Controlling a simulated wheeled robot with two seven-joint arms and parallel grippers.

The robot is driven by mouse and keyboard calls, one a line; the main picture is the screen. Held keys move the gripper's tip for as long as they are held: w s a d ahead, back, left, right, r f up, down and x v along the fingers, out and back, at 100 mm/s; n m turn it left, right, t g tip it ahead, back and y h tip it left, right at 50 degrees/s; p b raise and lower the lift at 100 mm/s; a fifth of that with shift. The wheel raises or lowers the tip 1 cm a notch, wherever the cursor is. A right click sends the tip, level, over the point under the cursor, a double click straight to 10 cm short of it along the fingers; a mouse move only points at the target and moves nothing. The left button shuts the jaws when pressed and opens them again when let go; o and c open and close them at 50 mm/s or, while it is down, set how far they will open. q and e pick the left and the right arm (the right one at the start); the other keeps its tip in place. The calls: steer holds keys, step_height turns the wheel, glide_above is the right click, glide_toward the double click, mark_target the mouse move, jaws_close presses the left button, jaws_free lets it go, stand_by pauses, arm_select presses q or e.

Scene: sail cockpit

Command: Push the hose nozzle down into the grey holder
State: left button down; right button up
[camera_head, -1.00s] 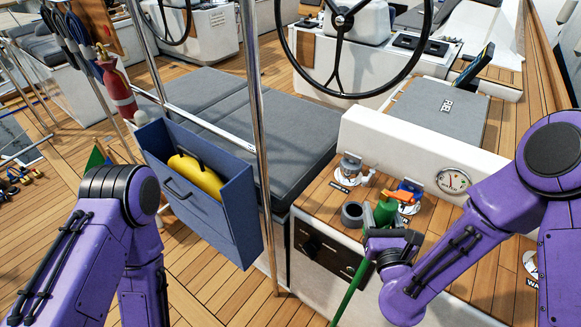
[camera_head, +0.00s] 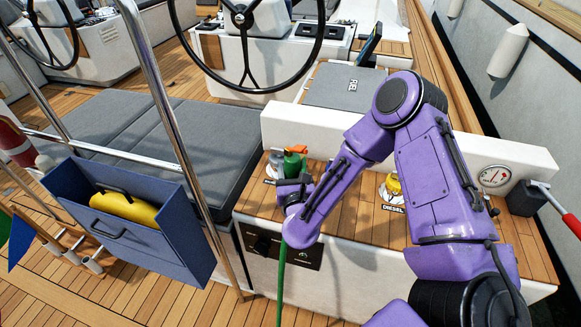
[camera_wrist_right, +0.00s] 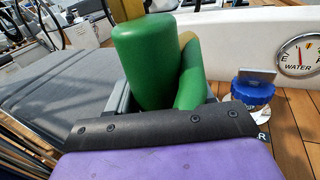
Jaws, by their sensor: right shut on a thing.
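The green hose nozzle (camera_head: 292,163) with its orange top stands near the left end of the teak ledge. My right gripper (camera_head: 293,185) is shut on the nozzle, and the green hose (camera_head: 281,285) hangs down below it. In the right wrist view the green nozzle (camera_wrist_right: 146,62) fills the middle, above the dark edge of my gripper. I cannot make out the grey holder; the gripper and nozzle probably cover that spot. I cannot tell whether the nozzle's lower end is inside it. My left gripper is out of view.
A yellow diesel cap (camera_head: 393,186) and a gauge (camera_head: 495,176) are to the right. A blue water cap (camera_wrist_right: 253,90) shows in the wrist view. A steel post (camera_head: 170,120) and blue bin (camera_head: 130,225) are left.

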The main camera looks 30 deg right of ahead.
step_height(320, 180, down, 5)
steer(key=b, duration=0.3)
steer(key=shift+b, duration=0.45)
stand_by(1.0)
steer(key=shift+f+b, duration=0.6)
steer(key=o, duration=1.1)
steer(key=shift+s, duration=0.1)
steer(key=shift+s+a, duration=0.1)
